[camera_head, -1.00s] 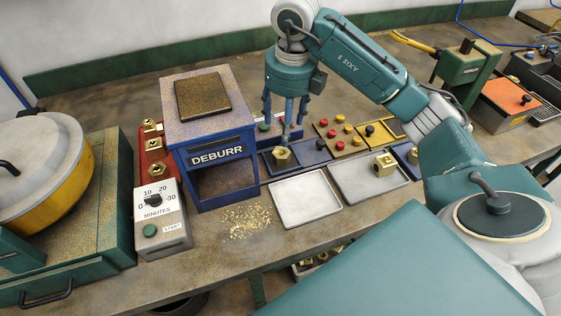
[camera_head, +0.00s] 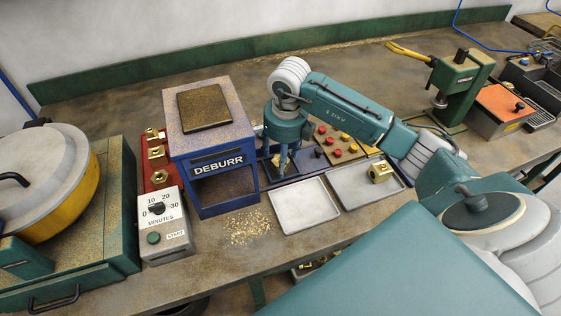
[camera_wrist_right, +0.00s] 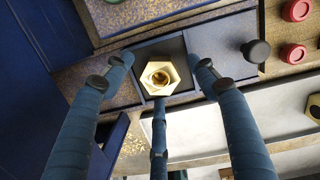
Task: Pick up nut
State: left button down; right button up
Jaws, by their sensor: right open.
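A brass hex nut (camera_wrist_right: 160,77) with a round hole lies in a dark square recess in the wrist view. In the head view the same nut (camera_head: 277,159) is partly hidden by the gripper fingers. My right gripper (camera_head: 282,167) points straight down over it. In the wrist view its three blue fingers are spread open around the nut, one on each side and one below, with visible gaps. Nothing is held. My left gripper is not in view.
The blue DEBURR box (camera_head: 211,168) stands close left of my right gripper. Two shallow metal trays lie in front, the left one (camera_head: 304,205) empty, the right one (camera_head: 350,187) holding another brass piece (camera_head: 380,172).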

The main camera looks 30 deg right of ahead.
grip_shut()
jog(key=shift+r, duration=0.1)
jog(key=shift+w+r, duration=0.1)
jog(key=shift+r, duration=0.35)
notch_tip(320, 180, up, 19)
jog(key=shift+b, duration=0.4)
